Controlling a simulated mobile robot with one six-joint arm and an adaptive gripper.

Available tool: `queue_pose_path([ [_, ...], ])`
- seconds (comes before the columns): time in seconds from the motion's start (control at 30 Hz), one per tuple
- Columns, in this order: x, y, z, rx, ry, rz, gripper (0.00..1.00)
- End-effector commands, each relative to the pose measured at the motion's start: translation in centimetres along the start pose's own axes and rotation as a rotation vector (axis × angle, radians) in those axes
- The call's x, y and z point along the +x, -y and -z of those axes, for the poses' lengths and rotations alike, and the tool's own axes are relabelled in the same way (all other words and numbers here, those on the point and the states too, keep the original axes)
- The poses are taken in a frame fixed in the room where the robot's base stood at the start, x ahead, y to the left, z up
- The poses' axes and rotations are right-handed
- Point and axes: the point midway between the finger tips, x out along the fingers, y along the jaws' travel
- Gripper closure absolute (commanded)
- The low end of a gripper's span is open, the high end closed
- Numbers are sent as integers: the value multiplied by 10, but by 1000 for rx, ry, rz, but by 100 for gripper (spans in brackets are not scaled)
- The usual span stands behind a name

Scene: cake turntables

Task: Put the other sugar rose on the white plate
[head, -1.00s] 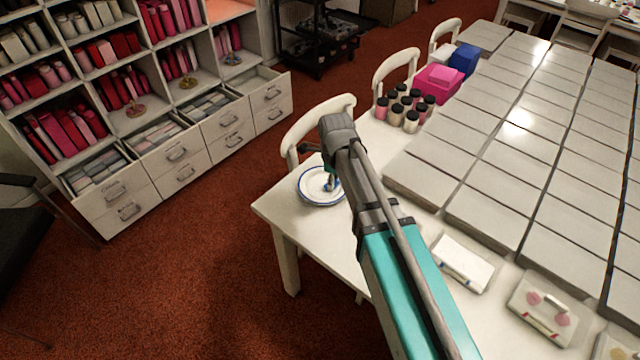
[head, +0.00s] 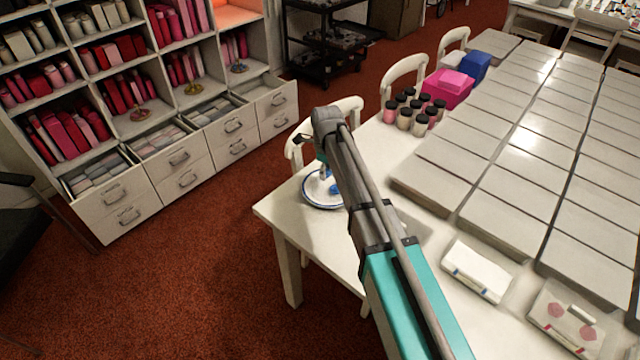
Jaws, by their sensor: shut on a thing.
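The white plate (head: 308,201) with a blue rim lies near the left corner of the white table. A small blue sugar rose (head: 335,189) shows on the right part of the plate, partly behind my arm. My gripper (head: 323,173) is over the plate, pointing down, mostly hidden by my wrist. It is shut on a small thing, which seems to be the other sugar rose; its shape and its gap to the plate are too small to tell.
White chairs (head: 350,105) stand along the table's far side. Several jars (head: 415,112) and a pink box (head: 446,88) are behind the plate. Flat grey boxes (head: 500,190) cover the table's right. White cases (head: 478,270) lie at the front.

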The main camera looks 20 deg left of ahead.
Motion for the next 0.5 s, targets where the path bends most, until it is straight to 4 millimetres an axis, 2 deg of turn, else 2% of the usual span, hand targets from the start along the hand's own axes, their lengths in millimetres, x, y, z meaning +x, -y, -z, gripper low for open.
queue_pose_path([
  [0.03, 10, 5, -4, 0, 0, 0, 75],
  [0.2, 18, 11, -8, 0, 0, 0, 75],
  [0.5, 19, 13, -9, 1, 0, 0, 75],
])
